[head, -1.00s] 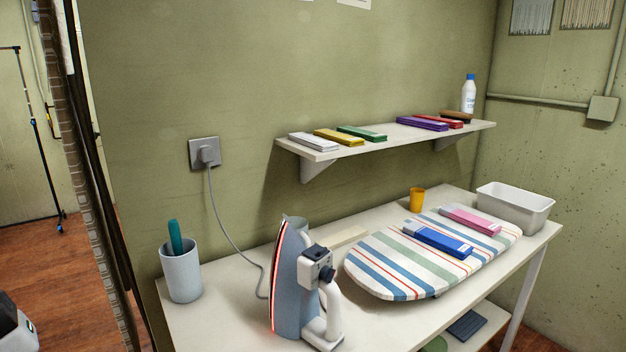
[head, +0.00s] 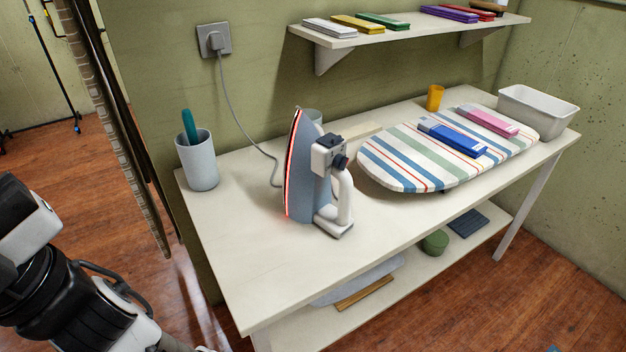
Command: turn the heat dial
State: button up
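The iron (head: 305,180) stands upright on its heel on the white table (head: 235,250), its glowing reddish soleplate edge facing left. A dark round knob (head: 341,162), which looks like the heat dial, sits on the dark block near the top of the iron's white handle (head: 343,198). Any marks on the dial are too small to read. Links of my arm show at the lower left, well apart from the iron. My gripper is not in view.
The iron's cord runs to a wall socket (head: 214,41). A grey cup (head: 197,165) with a teal item stands left of the iron. A striped ironing board (head: 390,172) bearing blue and pink items lies to the right. The table's front left is clear.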

aim_at(339, 162)
jog(key=l+z, duration=0.45)
jog(key=l, duration=0.95)
jog(key=i, duration=0.05)
